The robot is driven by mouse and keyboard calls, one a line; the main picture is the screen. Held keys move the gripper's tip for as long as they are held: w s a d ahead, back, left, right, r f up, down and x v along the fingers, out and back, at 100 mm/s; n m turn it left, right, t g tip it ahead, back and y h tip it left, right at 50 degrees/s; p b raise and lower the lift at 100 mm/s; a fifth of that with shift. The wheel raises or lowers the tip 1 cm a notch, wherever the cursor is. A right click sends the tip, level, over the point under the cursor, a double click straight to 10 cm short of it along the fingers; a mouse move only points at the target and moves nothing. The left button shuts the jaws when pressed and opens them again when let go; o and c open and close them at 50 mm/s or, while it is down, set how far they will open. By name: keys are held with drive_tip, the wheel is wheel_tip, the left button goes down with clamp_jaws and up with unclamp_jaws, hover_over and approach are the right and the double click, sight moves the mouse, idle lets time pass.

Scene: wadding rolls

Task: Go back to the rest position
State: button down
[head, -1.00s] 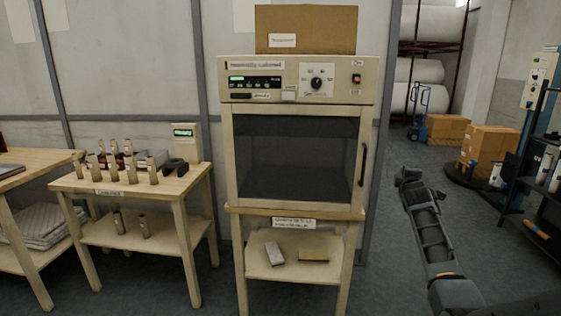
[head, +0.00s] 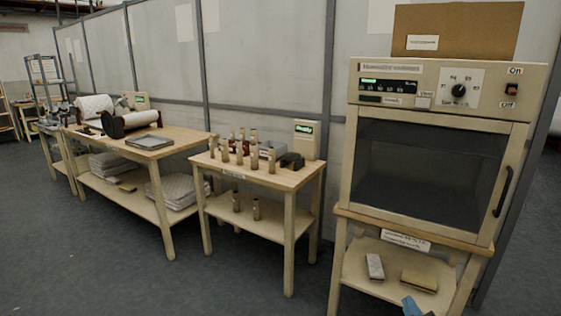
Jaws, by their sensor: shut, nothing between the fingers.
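My gripper is not in the head view now, and no arm link can be made out for sure. A small blue piece (head: 412,306) pokes in at the bottom edge, in front of the cabinet stand; I cannot tell what it is. The humidity cabinet (head: 437,115) stands at the right with its dark-windowed door shut.
The cabinet stand's lower shelf (head: 352,271) holds a grey block (head: 375,266) and a yellowish one (head: 419,281). A small wooden table (head: 285,178) holds several bottles and a meter (head: 304,139). A longer workbench (head: 185,139) stands further left. Open floor (head: 110,260) lies in front.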

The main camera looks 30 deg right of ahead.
drive_tip(key=s+a+t+y, duration=0.1)
drive_tip(key=s+a, duration=0.3)
drive_tip(key=a, duration=0.3)
drive_tip(key=s+a+m+y, duration=0.1)
drive_tip(key=s+a+y, duration=0.15)
drive_tip(key=a, duration=0.45)
drive_tip(key=s+a+t+y, duration=0.1)
drive_tip(key=s+a, duration=0.3)
drive_tip(key=a, duration=0.3)
drive_tip(key=s+a+r+y, duration=0.3)
drive_tip(key=s+r, duration=0.3)
drive_tip(key=s, duration=0.2)
drive_tip(key=s+a+r+y, duration=0.3)
drive_tip(key=s+a+r, duration=0.2)
drive_tip(key=s, duration=0.3)
drive_tip(key=shift+a+r, duration=0.2)
drive_tip(key=shift+r, duration=0.45)
